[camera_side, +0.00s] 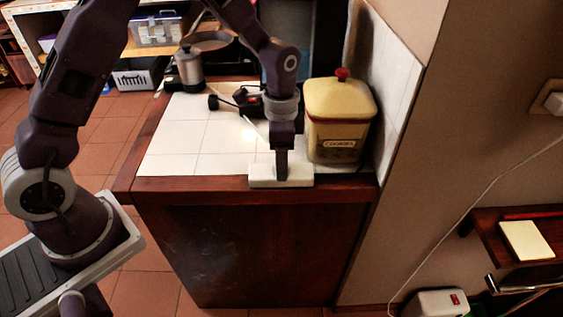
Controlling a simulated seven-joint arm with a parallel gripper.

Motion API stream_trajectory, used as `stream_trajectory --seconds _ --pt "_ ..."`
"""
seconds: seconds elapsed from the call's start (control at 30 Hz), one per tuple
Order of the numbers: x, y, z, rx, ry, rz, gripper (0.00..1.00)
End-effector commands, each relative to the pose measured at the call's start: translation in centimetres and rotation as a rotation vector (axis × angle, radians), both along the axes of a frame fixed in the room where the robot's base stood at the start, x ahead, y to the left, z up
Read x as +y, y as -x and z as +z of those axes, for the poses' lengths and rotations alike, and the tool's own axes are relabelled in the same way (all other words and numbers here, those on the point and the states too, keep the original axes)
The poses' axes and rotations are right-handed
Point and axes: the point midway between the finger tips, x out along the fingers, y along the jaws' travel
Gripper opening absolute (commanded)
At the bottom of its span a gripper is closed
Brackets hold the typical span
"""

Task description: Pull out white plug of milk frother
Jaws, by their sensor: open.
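My gripper (282,176) points straight down at a flat white block (303,181) on the front edge of the tiled counter. Its jaws are open, seen edge-on, and their tips are at or just above the block. I cannot tell whether they touch it or have anything between them. No plug shows clearly there; my gripper covers the middle of the block. A thin pale line, perhaps a cord, runs over the tiles behind my gripper. A silver cylinder (190,70), possibly the milk frother, stands at the counter's back left.
A yellow cookie jar (340,120) with a red knob stands close right of my gripper, by the tiled wall. A black object (244,98) lies behind the wrist. The left of the white counter (172,140) is clear. A wall socket (553,103) is far right.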

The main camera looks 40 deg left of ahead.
Motion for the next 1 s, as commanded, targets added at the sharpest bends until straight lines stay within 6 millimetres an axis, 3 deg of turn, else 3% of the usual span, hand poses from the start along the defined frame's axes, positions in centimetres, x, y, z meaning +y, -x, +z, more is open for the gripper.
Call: stream_trajectory --seconds 0.7,0.73,1.0 --pt "0.02 0.01 0.03 0.000 0.000 0.001 0.53" --pt "0.02 0.01 0.03 0.001 -0.001 0.001 0.51" --pt "0.01 0.01 0.03 0.000 0.000 0.000 0.00"
